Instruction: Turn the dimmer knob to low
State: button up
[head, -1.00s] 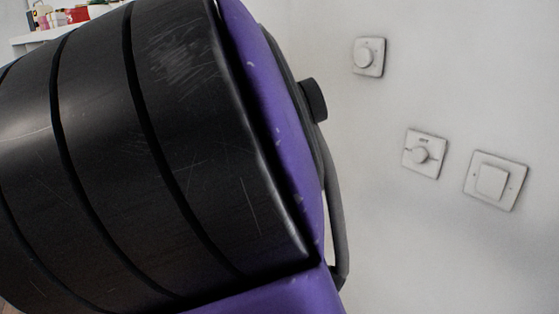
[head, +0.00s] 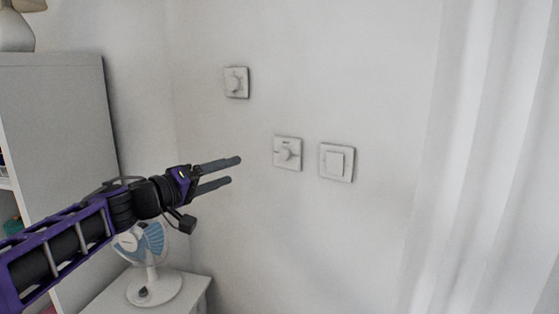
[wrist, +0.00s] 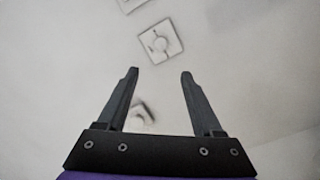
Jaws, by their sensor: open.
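Two wall plates with knobs show in the head view: an upper left knob plate (head: 236,82) and a lower middle knob plate (head: 287,153). I cannot tell for sure which one is the dimmer; the middle one has a small dark mark above its knob. My gripper (head: 235,170) is open and empty, left of the middle plate and below the upper one, with its fingers pointing right toward the wall. In the wrist view, a knob plate (wrist: 161,41) shows beyond the open fingertips (wrist: 160,72). Neither finger visibly touches a knob.
A square rocker switch (head: 336,162) is right of the middle plate. A white curtain (head: 480,150) hangs at the right. A small fan (head: 152,288) stands on a white cabinet (head: 190,290) below my arm. A grey shelf unit (head: 60,120) is at the left.

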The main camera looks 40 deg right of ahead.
aim_at(282, 155)
jog(key=w+d, duration=0.1)
jog(key=d, duration=0.4)
jog(key=w+d, duration=0.1)
jog(key=d, duration=0.5)
jog(key=w+d+b, duration=0.1)
jog(key=d, duration=0.4)
jog(key=shift+w+d+f, duration=0.1)
jog(key=shift+d, duration=0.05)
grip_shut()
